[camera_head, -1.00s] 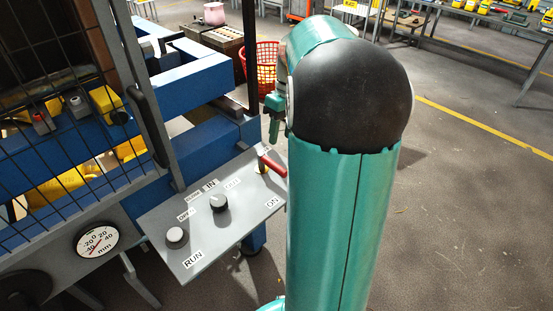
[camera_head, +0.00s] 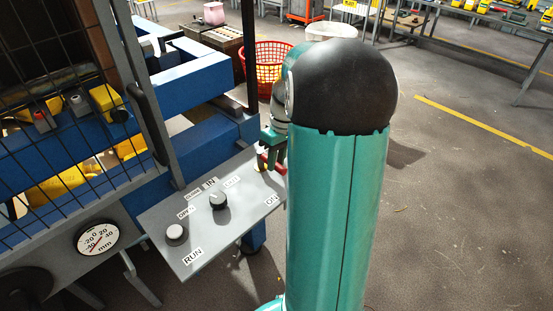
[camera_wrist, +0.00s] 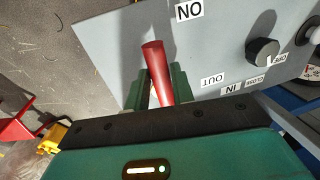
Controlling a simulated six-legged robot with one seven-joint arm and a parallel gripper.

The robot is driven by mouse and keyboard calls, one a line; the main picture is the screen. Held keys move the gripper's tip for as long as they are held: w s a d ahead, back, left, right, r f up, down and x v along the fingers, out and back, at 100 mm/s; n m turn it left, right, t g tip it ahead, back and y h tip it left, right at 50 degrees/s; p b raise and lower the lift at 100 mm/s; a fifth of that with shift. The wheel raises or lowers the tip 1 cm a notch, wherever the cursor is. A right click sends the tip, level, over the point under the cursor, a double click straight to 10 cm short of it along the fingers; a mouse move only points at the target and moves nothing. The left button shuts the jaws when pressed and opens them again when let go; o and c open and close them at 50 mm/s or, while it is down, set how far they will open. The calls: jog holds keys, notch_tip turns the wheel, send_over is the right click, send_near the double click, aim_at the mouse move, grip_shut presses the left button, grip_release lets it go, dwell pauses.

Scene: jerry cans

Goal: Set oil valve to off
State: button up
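The oil valve's red lever handle (camera_wrist: 157,70) stands up from the grey control panel in the wrist view, beside the ON label (camera_wrist: 189,10). My gripper (camera_wrist: 160,85) has its two green fingers on either side of the handle, close to it. I cannot tell whether both fingers press on it. In the head view, my gripper (camera_head: 271,145) is at the panel's far right corner. Only part of the red handle (camera_head: 264,163) shows beside it, and my arm hides the rest. No OFF label is readable.
The grey panel (camera_head: 185,262) also carries a black-and-white knob (camera_head: 218,200) and a round button (camera_head: 177,233) by the RUN label. A gauge (camera_head: 98,238) and wire cage are at left. A red basket (camera_head: 262,65) stands behind. Open floor lies right.

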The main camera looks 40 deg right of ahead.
grip_shut()
jog(key=shift+d, duration=0.1)
jog(key=n, duration=0.1)
jog(key=d+n, duration=0.1)
jog(key=n, duration=0.1)
jog(key=w+d+n+g, duration=0.1)
jog(key=n, duration=0.1)
jog(key=shift+d, duration=0.25)
jog(key=n, duration=0.1)
jog(key=w+d+n, duration=0.1)
jog(key=n, duration=0.1)
jog(key=shift+w+d+n+g+h, duration=0.2)
jog(key=shift+n+g+h, duration=0.1)
jog(key=w+n, duration=0.1)
jog(key=n, duration=0.1)
jog(key=w+d+n, duration=0.1)
jog(key=n, duration=0.1)
jog(key=shift+w+d+n+h, duration=0.1)
jog(key=shift+n+h, duration=0.2)
jog(key=shift+h, duration=0.1)
jog(key=n, duration=0.1)
jog(key=w+n, duration=0.1)
jog(key=n, duration=0.1)
jog(key=shift+w+d+g+h, duration=0.15)
jog(key=shift+w+g+h, duration=0.15)
jog(key=shift+w+n, duration=0.45)
jog(key=shift+n, duration=0.45)
